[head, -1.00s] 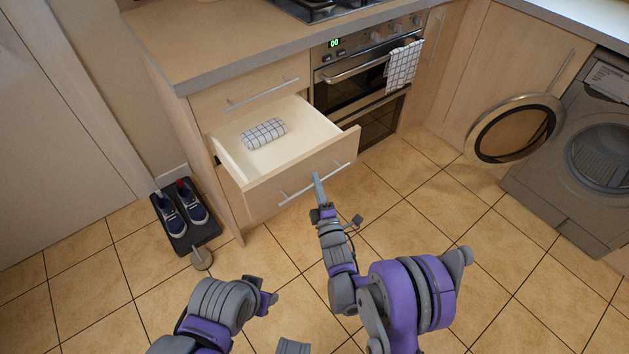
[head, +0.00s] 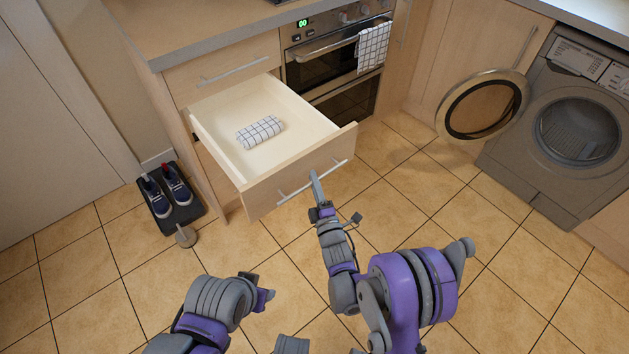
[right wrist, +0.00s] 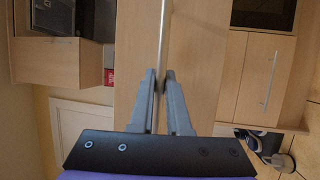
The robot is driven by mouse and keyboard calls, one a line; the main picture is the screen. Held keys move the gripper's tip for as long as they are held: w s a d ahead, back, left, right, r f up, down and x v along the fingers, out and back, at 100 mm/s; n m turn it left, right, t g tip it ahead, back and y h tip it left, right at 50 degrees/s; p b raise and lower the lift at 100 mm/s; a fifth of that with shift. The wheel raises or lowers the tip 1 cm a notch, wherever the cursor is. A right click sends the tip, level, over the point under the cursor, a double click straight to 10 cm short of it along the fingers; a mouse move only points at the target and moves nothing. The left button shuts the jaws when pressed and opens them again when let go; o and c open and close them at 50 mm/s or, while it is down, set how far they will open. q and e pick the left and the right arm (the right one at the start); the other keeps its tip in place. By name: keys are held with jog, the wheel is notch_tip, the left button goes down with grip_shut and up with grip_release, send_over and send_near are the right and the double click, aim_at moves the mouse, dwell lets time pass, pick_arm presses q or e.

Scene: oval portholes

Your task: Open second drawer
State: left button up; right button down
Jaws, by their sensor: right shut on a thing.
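The second drawer (head: 300,172) is pulled well out from the wooden cabinet, below a closed top drawer (head: 222,72). A rolled white checked cloth (head: 259,132) lies inside it. My right gripper (head: 314,178) is at the long metal bar handle (head: 330,172) on the drawer front. In the right wrist view its two fingers (right wrist: 160,88) are shut around the handle bar (right wrist: 164,40). My left gripper (head: 262,292) is low in the head view, apart from the drawer; its fingertips are too unclear to tell its opening.
An oven (head: 335,55) with a hanging checked towel (head: 373,47) stands right of the drawers. A washing machine (head: 575,135) has its round door (head: 482,104) open. Shoes on a dark tray (head: 170,197) sit left of the cabinet.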

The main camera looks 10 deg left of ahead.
pick_arm(q)
jog(key=shift+d, duration=0.1)
pick_arm(e)
jog(key=shift+d, duration=0.1)
jog(key=c, duration=0.9)
grip_release()
pick_arm(q)
jog(key=shift+s+f, duration=0.1)
pick_arm(e)
jog(key=shift+s, duration=0.1)
